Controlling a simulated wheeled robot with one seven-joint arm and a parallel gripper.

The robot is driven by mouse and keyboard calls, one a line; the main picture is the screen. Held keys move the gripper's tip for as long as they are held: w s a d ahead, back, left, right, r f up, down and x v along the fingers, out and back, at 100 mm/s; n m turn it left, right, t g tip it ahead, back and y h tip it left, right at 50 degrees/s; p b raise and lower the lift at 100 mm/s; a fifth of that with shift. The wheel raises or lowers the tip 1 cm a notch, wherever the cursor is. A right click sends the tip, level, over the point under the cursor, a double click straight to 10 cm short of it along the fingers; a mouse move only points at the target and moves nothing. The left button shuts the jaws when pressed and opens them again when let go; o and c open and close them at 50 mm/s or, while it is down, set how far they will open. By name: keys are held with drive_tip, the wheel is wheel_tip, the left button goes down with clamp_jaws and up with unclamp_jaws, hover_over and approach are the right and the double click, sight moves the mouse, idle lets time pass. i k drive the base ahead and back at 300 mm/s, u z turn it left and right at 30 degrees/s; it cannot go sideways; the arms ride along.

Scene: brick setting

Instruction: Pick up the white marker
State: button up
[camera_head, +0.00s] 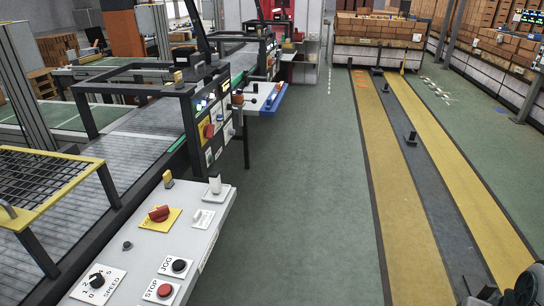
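I see no piece that is clearly a white marker. A small upright white piece (214,184) stands at the right edge of the pale control panel (185,245), by a white plate. It is too small to tell whether it is a marker or a switch. My gripper cannot be made out. A dark rounded part at the bottom right corner may belong to my arm, but no fingers show.
A conveyor (85,180) runs along the left. Green floor (300,190) lies open right of the panel.

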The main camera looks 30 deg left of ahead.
sight(213, 175)
drive_tip(key=u, duration=0.3)
drive_tip(key=i, duration=1.5)
drive_tip(key=u, duration=1.6)
drive_tip(key=i, duration=0.75)
drive_tip(key=u, duration=0.95)
drive_tip(key=i, duration=0.3)
drive_tip(key=u, duration=0.2)
